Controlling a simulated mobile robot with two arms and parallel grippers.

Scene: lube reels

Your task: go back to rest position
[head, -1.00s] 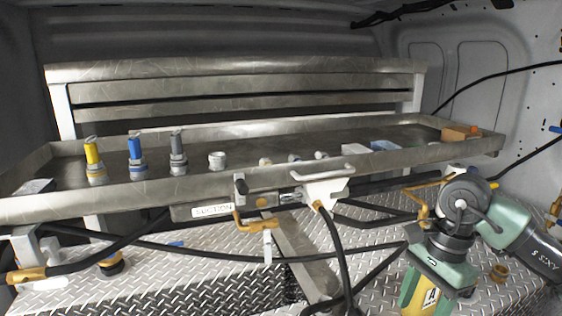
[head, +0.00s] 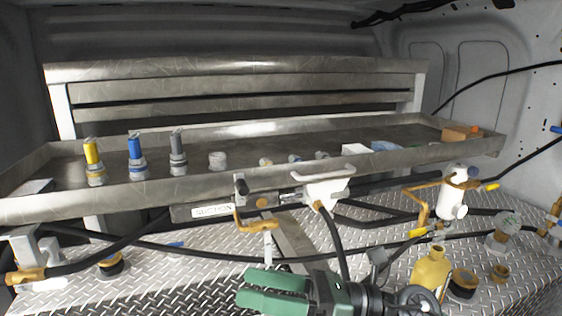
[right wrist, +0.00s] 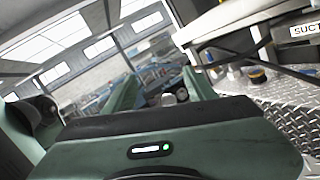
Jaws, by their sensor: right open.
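My right gripper (head: 246,287) is at the bottom middle of the head view, its green fingers pointing left. It is open and empty, low in front of the tray and above the diamond-plate floor. In the right wrist view its two green fingers (right wrist: 158,88) stand apart with nothing held between them. My left gripper is in neither view.
A long metal tray (head: 330,176) spans the back, with yellow, blue and grey fittings on it. Black hoses and a white hose handle (head: 322,190) hang in front. A yellow bottle (head: 430,270) and small caps stand at lower right.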

